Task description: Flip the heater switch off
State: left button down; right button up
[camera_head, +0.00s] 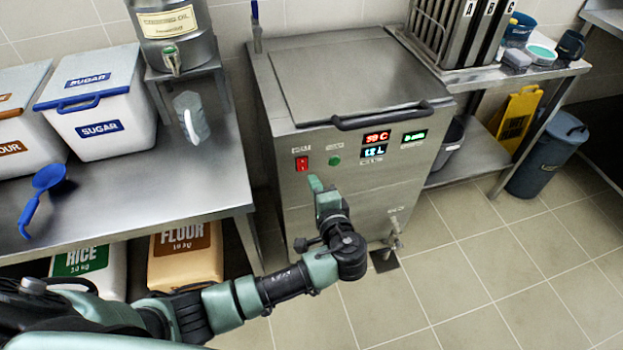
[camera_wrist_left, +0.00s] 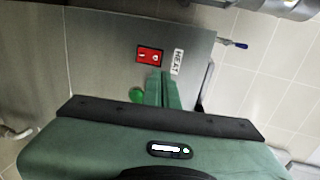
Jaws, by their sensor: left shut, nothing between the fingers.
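The heater switch is a red rocker (camera_head: 302,163) on the front panel of the steel stockpot unit (camera_head: 350,205), left of a green button (camera_head: 335,160). In the left wrist view the red switch (camera_wrist_left: 150,55) sits beside a label reading HEAT (camera_wrist_left: 177,62), and the green button (camera_wrist_left: 137,95) is below it. My left gripper (camera_head: 316,184) is shut and empty, in front of the panel just below the switch. In the left wrist view its fingers (camera_wrist_left: 162,78) point at the switch. I cannot tell whether they touch it. My right gripper is not in view.
Red and green displays (camera_head: 377,137) and a handle (camera_head: 385,117) are on the unit. Tiled floor (camera_head: 490,270) is free at right.

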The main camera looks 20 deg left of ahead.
pick_arm(q)
jog(key=shift+r+v, duration=0.25)
jog(key=shift+v, duration=0.9)
jog(key=shift+r+v, duration=0.25)
jog(key=shift+v, duration=0.9)
jog(key=shift+w, duration=0.1)
